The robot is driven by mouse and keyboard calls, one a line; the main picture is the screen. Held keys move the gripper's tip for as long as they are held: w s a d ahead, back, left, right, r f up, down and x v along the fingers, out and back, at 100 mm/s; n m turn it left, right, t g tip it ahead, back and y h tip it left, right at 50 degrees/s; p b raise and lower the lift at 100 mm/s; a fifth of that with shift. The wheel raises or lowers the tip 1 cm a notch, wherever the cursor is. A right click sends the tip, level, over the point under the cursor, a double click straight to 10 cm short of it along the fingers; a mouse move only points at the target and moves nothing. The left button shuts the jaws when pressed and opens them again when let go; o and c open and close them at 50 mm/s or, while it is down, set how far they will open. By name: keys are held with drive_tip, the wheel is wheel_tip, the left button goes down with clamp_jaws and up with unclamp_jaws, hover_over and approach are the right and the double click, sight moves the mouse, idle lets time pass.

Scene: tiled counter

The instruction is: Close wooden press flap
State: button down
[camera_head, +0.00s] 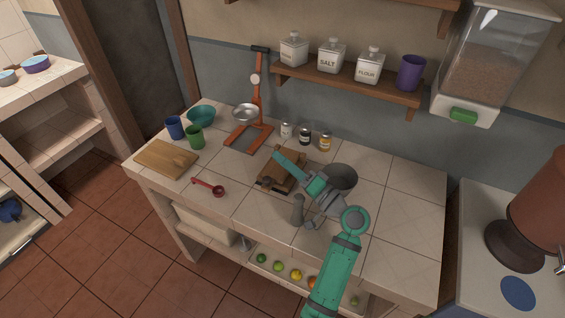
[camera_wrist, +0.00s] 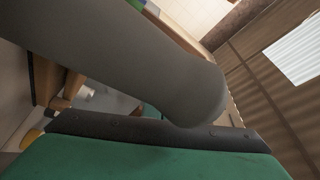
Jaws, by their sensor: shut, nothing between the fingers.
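The wooden press (camera_head: 293,183), a small brown wooden device, stands near the middle of the tiled counter (camera_head: 240,208). Its flap is partly covered by my gripper, and I cannot tell its exact angle. My gripper (camera_head: 279,157) is shut and empty. It reaches from the right across the top of the press, with its tip over the far side. I cannot tell whether it touches the wood. In the wrist view, wooden parts (camera_wrist: 45,80) show at the left, and a large grey rounded shape hides much of the middle.
A dark grey bowl (camera_head: 343,177) and a grey pepper-mill-like object (camera_head: 298,210) stand close to the press. Several small jars (camera_head: 305,136) are behind it. An orange stand (camera_head: 257,100), a red scoop (camera_head: 209,187) and a cutting board (camera_head: 166,158) are left. The front right counter is clear.

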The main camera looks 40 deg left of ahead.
drive_tip(key=w+d, duration=0.1)
drive_tip(key=d, duration=0.8)
drive_tip(key=shift+w+d+f, duration=0.15)
drive_tip(key=shift+w, duration=0.2)
